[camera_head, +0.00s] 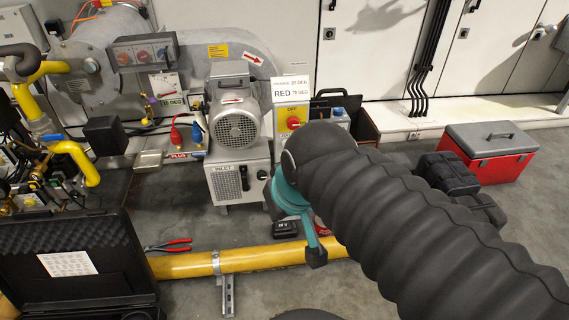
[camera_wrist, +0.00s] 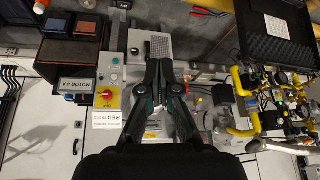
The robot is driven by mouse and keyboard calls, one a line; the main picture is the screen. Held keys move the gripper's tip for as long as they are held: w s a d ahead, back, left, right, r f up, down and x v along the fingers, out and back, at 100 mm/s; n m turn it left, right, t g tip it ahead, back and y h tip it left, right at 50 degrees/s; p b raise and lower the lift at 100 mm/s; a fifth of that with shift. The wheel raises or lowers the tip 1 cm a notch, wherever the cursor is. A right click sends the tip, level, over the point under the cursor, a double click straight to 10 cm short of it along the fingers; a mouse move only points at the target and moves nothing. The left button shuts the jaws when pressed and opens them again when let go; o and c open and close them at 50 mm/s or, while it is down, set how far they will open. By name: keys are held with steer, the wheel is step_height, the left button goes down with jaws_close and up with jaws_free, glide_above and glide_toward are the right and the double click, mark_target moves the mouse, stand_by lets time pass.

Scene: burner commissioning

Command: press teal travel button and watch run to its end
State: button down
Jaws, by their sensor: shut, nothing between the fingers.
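My gripper (camera_wrist: 158,66) shows in the wrist view with its dark fingers together and nothing between them. In the head view its end (camera_head: 317,258) points down above the floor, in front of the blower. A control box with a red rotary switch on a yellow plate (camera_head: 293,122) stands behind my arm; the same switch shows in the wrist view (camera_wrist: 106,97). A pale grey panel (camera_wrist: 112,60) beside that switch carries small round controls. In the head view my arm hides the lower part of the box.
The blower motor (camera_head: 237,130) and its INLET box (camera_head: 240,180) stand left of my gripper. A yellow pipe (camera_head: 185,266) crosses the floor. Red pliers (camera_head: 170,245) lie near an open black case (camera_head: 85,255). A red toolbox (camera_head: 490,155) stands right.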

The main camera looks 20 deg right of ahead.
steer(key=w+f+m+y+b, duration=0.2)
steer(key=w+f+m+y, duration=0.15)
steer(key=w+f, duration=0.45)
steer(key=w+f+m+y+b, duration=0.1)
steer(key=w+f+m+y, duration=0.3)
steer(key=w, duration=0.8)
steer(key=w+d+f+m+t+h+b, duration=0.1)
steer(key=w+d+f+m+t, duration=0.2)
steer(key=d+f, duration=0.6)
steer(key=w+d+f+m+t+h+b, duration=0.1)
steer(key=w+d+f+m+t, duration=0.2)
steer(key=w+d+f+m, duration=0.3)
steer(key=w+d+f, duration=0.2)
steer(key=d+f, duration=0.1)
steer(key=f, duration=0.2)
steer(key=shift+w+d+h, duration=0.2)
steer(key=shift+d+h, duration=0.15)
steer(key=shift+w, duration=0.1)
